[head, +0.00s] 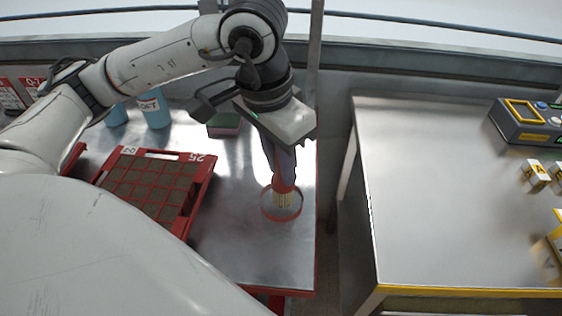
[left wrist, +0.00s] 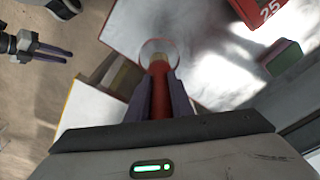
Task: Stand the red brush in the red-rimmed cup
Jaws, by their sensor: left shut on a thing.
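My left gripper (head: 283,172) is shut on the red brush (head: 285,184) and points down. The brush is roughly upright with its pale bristles lowest. The clear red-rimmed cup (head: 282,217) stands on the left bench, and the bristles show within its outline in the head view. In the left wrist view the red brush (left wrist: 159,92) lies between the dark fingers, its tip over the round cup (left wrist: 160,42). I cannot tell how far the bristles are inside. My right gripper (left wrist: 66,54) shows at the left of the left wrist view, its fingers apart and empty.
A red seed tray (head: 200,192) is left of the cup. A gap separates the left bench from the right bench (head: 440,190), which holds a control box (head: 530,122) and small blocks.

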